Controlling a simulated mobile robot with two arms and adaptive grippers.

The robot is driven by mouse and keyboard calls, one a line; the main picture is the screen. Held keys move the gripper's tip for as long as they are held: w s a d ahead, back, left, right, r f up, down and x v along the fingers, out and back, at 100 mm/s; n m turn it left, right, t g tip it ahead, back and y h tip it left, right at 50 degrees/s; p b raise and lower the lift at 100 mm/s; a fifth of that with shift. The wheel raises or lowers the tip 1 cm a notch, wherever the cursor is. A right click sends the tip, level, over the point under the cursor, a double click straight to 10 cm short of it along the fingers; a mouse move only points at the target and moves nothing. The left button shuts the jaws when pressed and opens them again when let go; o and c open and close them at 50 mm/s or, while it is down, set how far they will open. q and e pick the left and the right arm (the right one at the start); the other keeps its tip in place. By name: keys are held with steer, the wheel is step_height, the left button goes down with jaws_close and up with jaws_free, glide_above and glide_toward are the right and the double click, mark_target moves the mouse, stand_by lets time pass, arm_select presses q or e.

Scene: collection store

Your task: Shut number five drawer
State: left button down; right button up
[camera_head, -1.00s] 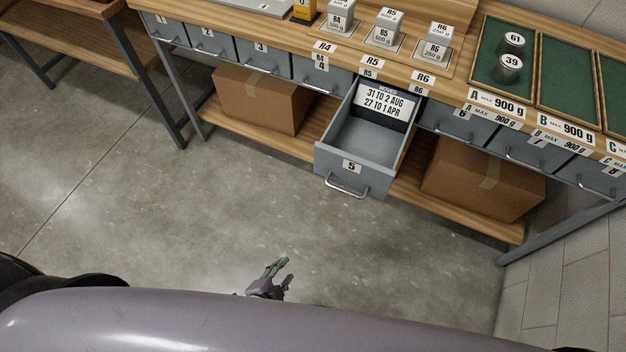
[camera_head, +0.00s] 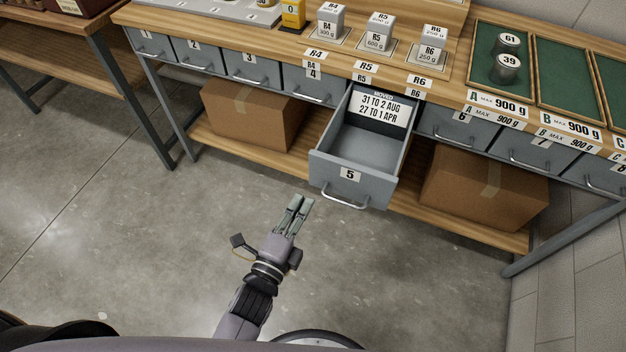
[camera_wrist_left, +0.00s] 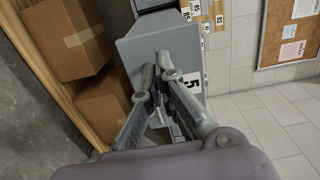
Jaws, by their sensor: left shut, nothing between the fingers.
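The number five drawer (camera_head: 349,174) stands pulled out of the bench, a grey box with a "5" label and a bar handle (camera_head: 345,203) on its front. A card with dates lies inside at the back. My left gripper (camera_head: 301,201) is shut and empty, in front of the drawer and to the left of its handle, with floor showing between them in the head view. In the left wrist view the drawer front (camera_wrist_left: 135,58) is ahead of the fingers (camera_wrist_left: 158,65), which partly hide the label and handle. My right gripper is not in view.
Closed drawers flank it, such as number four (camera_head: 313,84) and number six (camera_head: 458,122). Cardboard boxes (camera_head: 255,112) (camera_head: 484,185) sit on the lower shelf (camera_head: 409,204). Weights and green trays (camera_head: 566,75) are on the bench top. The floor (camera_head: 130,240) in front is clear.

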mark_target(318, 173)
arm_select(q)
steer(key=x, duration=0.7)
steer(key=shift+f, duration=0.1)
